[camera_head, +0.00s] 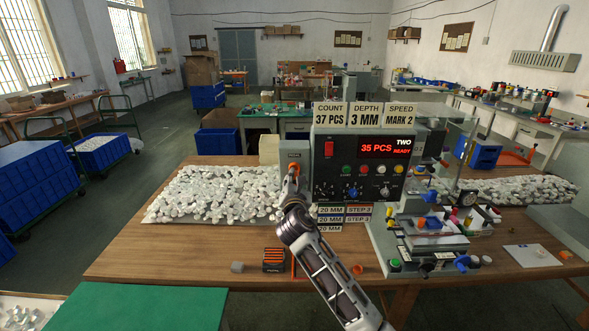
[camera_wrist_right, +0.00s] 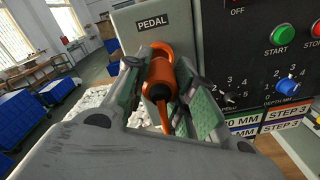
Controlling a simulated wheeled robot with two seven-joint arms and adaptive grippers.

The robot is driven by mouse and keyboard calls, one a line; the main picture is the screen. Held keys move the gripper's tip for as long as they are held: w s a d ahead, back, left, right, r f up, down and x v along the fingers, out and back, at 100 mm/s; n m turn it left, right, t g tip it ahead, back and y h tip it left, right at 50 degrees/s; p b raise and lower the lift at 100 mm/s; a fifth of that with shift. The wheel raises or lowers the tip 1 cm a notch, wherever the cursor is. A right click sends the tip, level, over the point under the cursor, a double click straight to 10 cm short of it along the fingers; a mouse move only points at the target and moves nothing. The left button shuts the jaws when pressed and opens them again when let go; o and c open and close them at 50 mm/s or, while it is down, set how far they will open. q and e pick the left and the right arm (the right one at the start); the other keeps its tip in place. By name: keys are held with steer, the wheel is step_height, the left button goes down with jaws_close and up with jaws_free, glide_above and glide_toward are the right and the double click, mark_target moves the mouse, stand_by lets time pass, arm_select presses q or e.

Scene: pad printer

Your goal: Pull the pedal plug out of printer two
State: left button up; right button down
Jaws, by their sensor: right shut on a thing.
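Printer two (camera_head: 335,185) is a dark-fronted machine on the wooden table, marked TWO, with a lit red display reading 35 PCS READY. A grey side box carries a PEDAL label (camera_wrist_right: 152,22). Below that label, my right gripper (camera_wrist_right: 158,78) is shut on the orange pedal plug (camera_wrist_right: 160,68), with a finger on each side of it. An orange cord runs down from the plug. The plug's front end is close to the box, but I cannot tell whether it sits in the socket. In the head view my right gripper (camera_head: 291,190) covers most of the plug. My left gripper is out of view.
A wide heap of white parts (camera_head: 215,194) lies left of the printer. The printer's fixture with colored knobs (camera_head: 430,235) stands at right. A small dark and orange box (camera_head: 274,260) lies near the table's front edge. A green surface (camera_head: 140,307) is at front left.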

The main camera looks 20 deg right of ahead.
steer(key=shift+v, duration=1.25)
